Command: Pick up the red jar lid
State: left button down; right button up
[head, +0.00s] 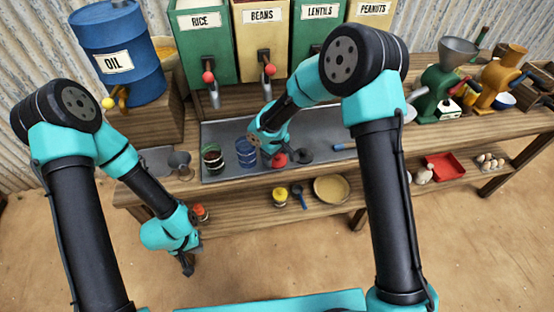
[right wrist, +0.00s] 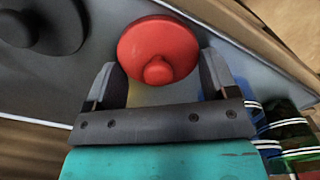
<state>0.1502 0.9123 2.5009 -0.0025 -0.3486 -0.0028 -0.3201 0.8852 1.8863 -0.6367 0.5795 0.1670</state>
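The red jar lid (right wrist: 158,45), round with a small knob, lies on the grey metal tray (head: 225,130); in the head view it shows partly (head: 280,161) beside my right gripper (head: 266,150). In the right wrist view my right gripper (right wrist: 160,72) is open, its two fingers on either side of the lid's near part and knob. I cannot tell whether either finger touches it. My left gripper (head: 187,268) hangs in front of the counter, away from the lid; its fingers are too small to judge.
A dark lid (head: 300,155) lies right of the red one. A blue jar (head: 246,153) and a green jar (head: 213,160) stand to its left. Dispensers with red-knobbed levers (head: 269,70) stand behind. The lower shelf holds a yellow-topped jar (head: 280,196) and a bowl (head: 331,189).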

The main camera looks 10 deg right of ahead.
jog(key=c, duration=0.3)
jog(key=shift+r, duration=0.1)
jog(key=shift+r, duration=1.4)
jog(key=shift+s+r, duration=0.2)
jog(key=shift+r, duration=0.15)
jog(key=s, duration=0.5)
jog(key=s+a+r, duration=0.1)
jog(key=s, duration=0.9)
jog(key=shift+s+a+r, duration=0.15)
jog(key=shift+s+a, duration=0.15)
jog(key=shift+a, duration=0.1)
jog(key=shift+w, duration=0.1)
